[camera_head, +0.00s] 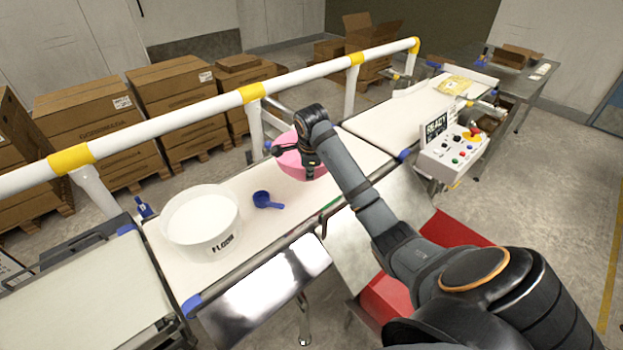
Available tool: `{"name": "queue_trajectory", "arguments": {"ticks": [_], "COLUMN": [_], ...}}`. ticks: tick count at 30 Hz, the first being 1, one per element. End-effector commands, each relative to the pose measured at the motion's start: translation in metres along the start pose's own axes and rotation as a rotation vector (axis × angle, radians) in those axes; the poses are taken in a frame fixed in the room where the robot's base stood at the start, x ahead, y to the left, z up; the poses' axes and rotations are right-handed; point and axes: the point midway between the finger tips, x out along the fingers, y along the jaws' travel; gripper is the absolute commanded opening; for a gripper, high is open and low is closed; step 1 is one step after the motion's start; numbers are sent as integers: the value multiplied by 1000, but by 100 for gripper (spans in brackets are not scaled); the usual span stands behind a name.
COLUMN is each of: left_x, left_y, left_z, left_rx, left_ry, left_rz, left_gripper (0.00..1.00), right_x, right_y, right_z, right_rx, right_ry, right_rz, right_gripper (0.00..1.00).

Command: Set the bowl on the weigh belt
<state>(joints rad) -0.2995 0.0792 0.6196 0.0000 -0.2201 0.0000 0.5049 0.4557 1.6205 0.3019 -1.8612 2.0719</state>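A pink bowl (290,164) is at the far part of the middle white belt (262,232), partly hidden behind my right arm. My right gripper (309,172) points down at the bowl, with its dark fingers overlapping the bowl's near side in the picture. I cannot tell whether the fingers are open or closed on the rim, or whether the bowl touches the belt. My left gripper is not in view.
A white tub marked FLOUR (201,222) and a blue scoop (266,200) are on the belt to the left. A white and yellow guard rail (200,113) runs behind. A control box (452,152) stands at the right. Another belt (400,122) continues beyond the bowl.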

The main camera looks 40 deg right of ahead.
Motion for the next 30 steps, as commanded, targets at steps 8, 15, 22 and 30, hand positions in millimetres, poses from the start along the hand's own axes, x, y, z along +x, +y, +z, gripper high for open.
{"name": "queue_trajectory", "arguments": {"ticks": [8,15,22,30], "left_x": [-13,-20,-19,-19], "left_y": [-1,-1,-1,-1], "left_z": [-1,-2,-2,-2], "left_rx": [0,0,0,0], "left_ry": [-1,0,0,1], "left_rz": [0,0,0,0], "left_gripper": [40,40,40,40], "right_x": [-48,-51,-50,-50], "right_y": [48,58,59,58], "right_z": [14,16,16,17], "right_rx": [-2,1,1,1], "right_ry": [1,1,1,0], "right_rz": [5,2,1,1], "right_gripper": [0,0,0,0]}}
